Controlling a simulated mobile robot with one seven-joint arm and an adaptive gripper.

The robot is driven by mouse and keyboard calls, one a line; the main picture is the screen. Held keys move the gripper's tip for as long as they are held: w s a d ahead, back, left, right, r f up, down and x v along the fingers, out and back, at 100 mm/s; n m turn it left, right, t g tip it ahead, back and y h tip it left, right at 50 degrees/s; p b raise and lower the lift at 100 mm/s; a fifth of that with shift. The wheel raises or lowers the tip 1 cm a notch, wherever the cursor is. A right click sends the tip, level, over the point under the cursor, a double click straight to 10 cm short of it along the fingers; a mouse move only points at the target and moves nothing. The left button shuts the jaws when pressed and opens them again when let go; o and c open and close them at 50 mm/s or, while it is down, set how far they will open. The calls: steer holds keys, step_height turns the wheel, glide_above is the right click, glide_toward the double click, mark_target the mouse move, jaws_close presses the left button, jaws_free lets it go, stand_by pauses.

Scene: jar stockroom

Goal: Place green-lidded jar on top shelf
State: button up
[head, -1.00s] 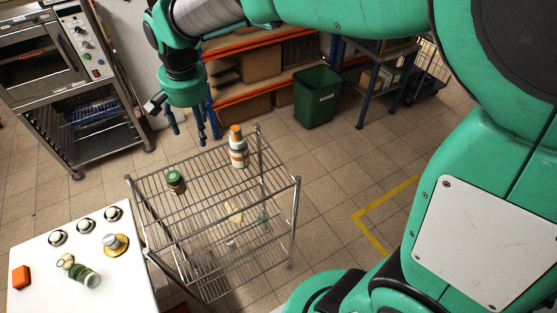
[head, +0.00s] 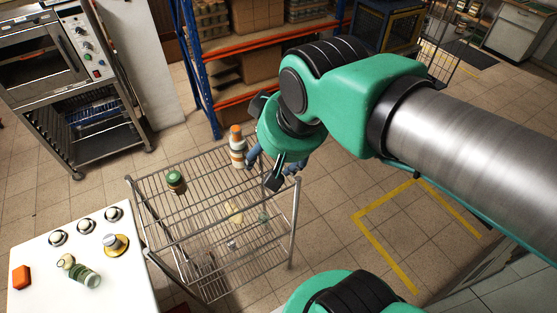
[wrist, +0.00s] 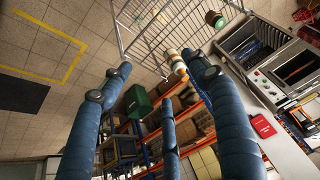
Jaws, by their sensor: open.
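A green-lidded jar (head: 175,181) stands upright on the top wire shelf of the metal rack (head: 216,219), at the shelf's left side. It also shows at the top of the wrist view (wrist: 214,19). My gripper (head: 272,170) is over the right back part of the rack, to the right of the jar and apart from it. Its blue fingers are spread and empty, as the wrist view (wrist: 158,72) also shows. An orange-capped container (head: 237,148) stands on the top shelf close to my gripper; whether they touch I cannot tell.
A white table (head: 125,290) at lower left holds a green jar lying on its side (head: 86,275), an orange block (head: 21,276) and several small round items. Small items lie on the rack's lower level. An oven (head: 40,55) and orange-beamed shelving (head: 270,50) stand behind. Floor right of the rack is clear.

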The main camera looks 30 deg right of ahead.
steer(key=shift+s+d+f, duration=0.15)
steer(key=shift+s, duration=0.4)
steer(key=shift+s+d+f, duration=0.15)
steer(key=shift+s, duration=0.4)
steer(key=shift+f, duration=0.1)
step_height(320, 180, down, 14)
steer(key=b, duration=1.4)
